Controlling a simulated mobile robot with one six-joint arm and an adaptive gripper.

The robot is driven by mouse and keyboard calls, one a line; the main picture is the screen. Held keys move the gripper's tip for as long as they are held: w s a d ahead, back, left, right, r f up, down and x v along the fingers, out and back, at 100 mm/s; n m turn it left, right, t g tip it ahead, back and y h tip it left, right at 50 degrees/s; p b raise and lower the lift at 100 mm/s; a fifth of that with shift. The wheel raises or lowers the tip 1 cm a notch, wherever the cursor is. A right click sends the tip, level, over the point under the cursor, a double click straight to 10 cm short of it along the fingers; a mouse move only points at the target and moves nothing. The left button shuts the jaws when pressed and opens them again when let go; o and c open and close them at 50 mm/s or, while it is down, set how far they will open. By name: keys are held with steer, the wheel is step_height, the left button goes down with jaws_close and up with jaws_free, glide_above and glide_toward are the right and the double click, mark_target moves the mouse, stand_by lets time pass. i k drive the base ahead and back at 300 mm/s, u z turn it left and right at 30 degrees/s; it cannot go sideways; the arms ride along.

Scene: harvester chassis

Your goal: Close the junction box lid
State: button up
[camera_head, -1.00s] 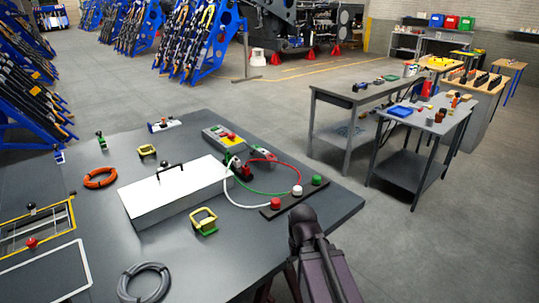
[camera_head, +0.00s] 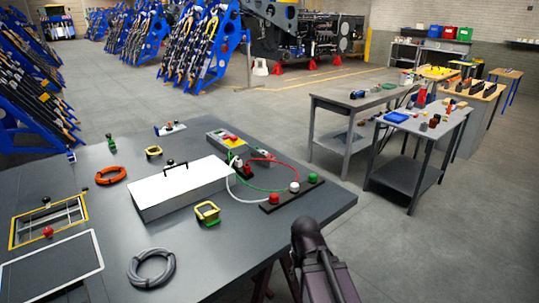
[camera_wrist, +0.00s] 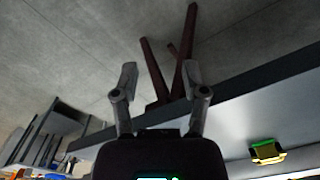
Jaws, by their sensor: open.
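A grey box with a flat white lid (camera_head: 178,182) stands on the dark workbench in the head view. I take it for the junction box. A black handle (camera_head: 176,166) stands on the lid. The lid lies over the top of the box; I cannot tell whether it is fully seated. My gripper (camera_wrist: 160,78) shows in the wrist view with its two fingers apart and nothing between them. It is near the bench edge, away from the box. In the head view only part of my arm shows at the bottom; the gripper is not visible there.
Cables run to a strip of red, white and green knobs (camera_head: 293,192). A grey cable coil (camera_head: 151,268), orange coil (camera_head: 111,175) and yellow frame (camera_head: 48,223) are on the bench.

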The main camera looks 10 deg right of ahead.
mark_target(255, 150)
steer(key=z, duration=0.75)
steer(key=i, duration=1.1)
steer(key=u, duration=0.9)
